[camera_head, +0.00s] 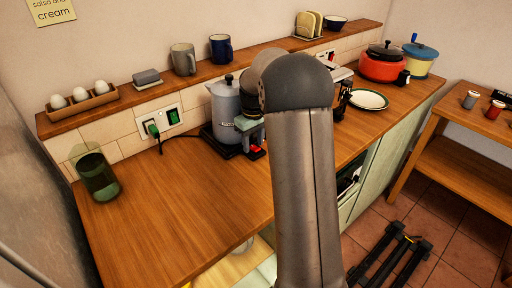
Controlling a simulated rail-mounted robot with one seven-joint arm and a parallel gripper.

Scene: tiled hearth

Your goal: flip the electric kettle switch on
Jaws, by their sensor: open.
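The grey electric kettle (226,112) stands upright on a black base (222,146) on the wooden counter, its spout to the left and a black knob on its lid. A small red switch (254,149) shows at the right front of the base. My gripper (250,136) is small in view, just right of the kettle body and above the red switch. It is open and holds nothing that I can see. My arm covers the counter to the right of it. I cannot tell whether the gripper touches the kettle or the switch.
A black cord runs left from the kettle to a wall socket (162,122). A green glass container (97,175) stands at the counter's left. The counter (180,210) in front is clear. A red pot (382,66) and white plate (368,99) are at the right.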

